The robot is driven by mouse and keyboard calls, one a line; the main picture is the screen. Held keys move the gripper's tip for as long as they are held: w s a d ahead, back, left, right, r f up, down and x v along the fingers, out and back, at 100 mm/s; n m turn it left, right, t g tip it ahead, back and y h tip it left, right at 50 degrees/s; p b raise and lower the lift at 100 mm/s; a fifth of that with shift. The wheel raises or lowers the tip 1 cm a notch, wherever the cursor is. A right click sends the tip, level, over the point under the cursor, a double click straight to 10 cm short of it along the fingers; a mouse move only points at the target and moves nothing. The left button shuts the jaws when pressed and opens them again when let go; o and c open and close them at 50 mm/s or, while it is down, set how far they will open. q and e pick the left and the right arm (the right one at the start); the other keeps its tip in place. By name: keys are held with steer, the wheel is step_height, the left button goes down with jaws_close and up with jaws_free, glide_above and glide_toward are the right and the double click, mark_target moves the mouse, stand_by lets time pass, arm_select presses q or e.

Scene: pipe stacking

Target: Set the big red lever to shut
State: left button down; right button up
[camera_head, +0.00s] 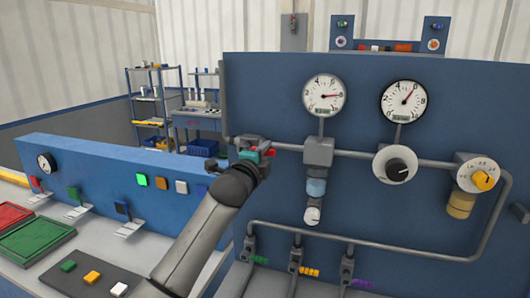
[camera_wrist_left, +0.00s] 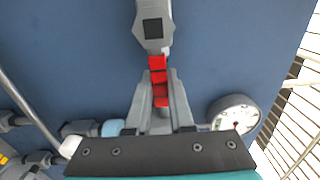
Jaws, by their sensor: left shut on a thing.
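The big red lever (camera_wrist_left: 158,68) shows in the wrist view, running down from a grey valve body (camera_wrist_left: 153,28) with a dark square on its face. My left gripper (camera_wrist_left: 160,98) is shut on the lever, one finger along each side. In the head view my left gripper (camera_head: 258,158) is at the left end of the upper pipe on the blue panel. Only a small red part of the lever (camera_head: 270,152) shows there; my wrist and gripper hide most of the valve. My right gripper is in neither view.
The blue panel (camera_head: 400,220) carries a left gauge (camera_head: 323,95), a right gauge (camera_head: 403,102), a black knob (camera_head: 397,169) and a yellow knob (camera_head: 483,180). Small valves line its lower pipe. A lower blue console (camera_head: 100,180) with coloured buttons stands left.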

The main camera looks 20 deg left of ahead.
arm_select(q)
steer(key=shift+f, duration=0.1)
steer(key=m+p, duration=0.1)
steer(key=f+m+p, duration=0.1)
steer(key=m, duration=0.1)
steer(key=shift+a+f+m, duration=0.2)
steer(key=shift+f+m, duration=0.1)
steer(key=a+f+m+p, duration=0.3)
steer(key=a+f+m, duration=0.1)
steer(key=m, duration=1)
steer(key=shift+a, duration=0.75)
steer(key=shift+w+a+m, duration=0.1)
steer(key=shift+m, duration=0.2)
steer(key=c, duration=0.8)
jaws_free()
